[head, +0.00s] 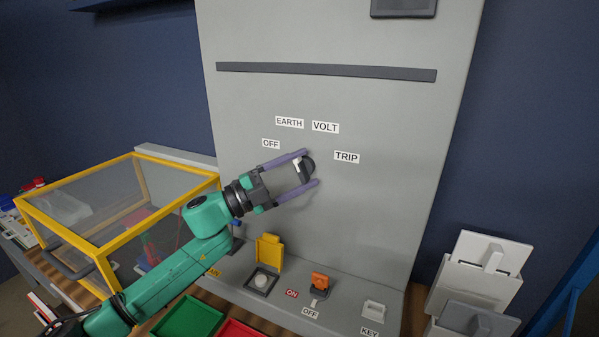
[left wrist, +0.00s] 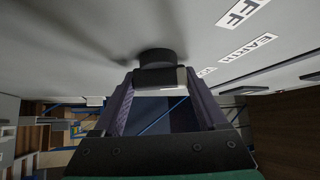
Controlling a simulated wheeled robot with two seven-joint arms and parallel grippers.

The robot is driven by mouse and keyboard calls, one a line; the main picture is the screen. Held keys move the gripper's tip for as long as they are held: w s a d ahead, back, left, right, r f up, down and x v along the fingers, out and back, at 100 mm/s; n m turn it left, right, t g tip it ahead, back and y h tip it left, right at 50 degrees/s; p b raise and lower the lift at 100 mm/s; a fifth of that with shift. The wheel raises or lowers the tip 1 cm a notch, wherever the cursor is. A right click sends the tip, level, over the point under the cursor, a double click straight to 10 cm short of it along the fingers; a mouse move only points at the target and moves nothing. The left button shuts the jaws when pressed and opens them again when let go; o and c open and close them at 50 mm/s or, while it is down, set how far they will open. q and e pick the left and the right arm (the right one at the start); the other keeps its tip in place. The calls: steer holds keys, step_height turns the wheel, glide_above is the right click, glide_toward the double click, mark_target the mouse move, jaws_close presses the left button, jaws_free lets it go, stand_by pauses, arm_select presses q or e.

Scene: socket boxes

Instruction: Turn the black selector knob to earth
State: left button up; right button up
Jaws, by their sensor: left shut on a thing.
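The black selector knob (head: 308,166) is on the upright grey panel, below the labels OFF (head: 271,144), EARTH (head: 289,122), VOLT (head: 325,127) and TRIP (head: 346,157). A white mark shows on the knob's upper left side in the head view. My left gripper (head: 306,168) is shut on the knob, with one finger above and one below it in the head view. In the left wrist view the knob (left wrist: 157,62) sits between the fingertips, and the EARTH label (left wrist: 247,47) lies to its right. The knob's exact setting is hard to read. My right gripper is not seen.
Below the knob, the panel's ledge carries a raised yellow cover (head: 269,250) by a white button (head: 262,281), an orange switch (head: 320,281) and a key switch (head: 373,311). A yellow-framed clear box (head: 120,157) stands left. Grey boxes (head: 478,272) stand right.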

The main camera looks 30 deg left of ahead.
arm_select(q)
steer(key=o, duration=1.3)
steer(key=b+v, duration=0.4)
steer(key=v, duration=1)
steer(key=shift+s+a, duration=0.2)
steer(key=shift+f, duration=0.1)
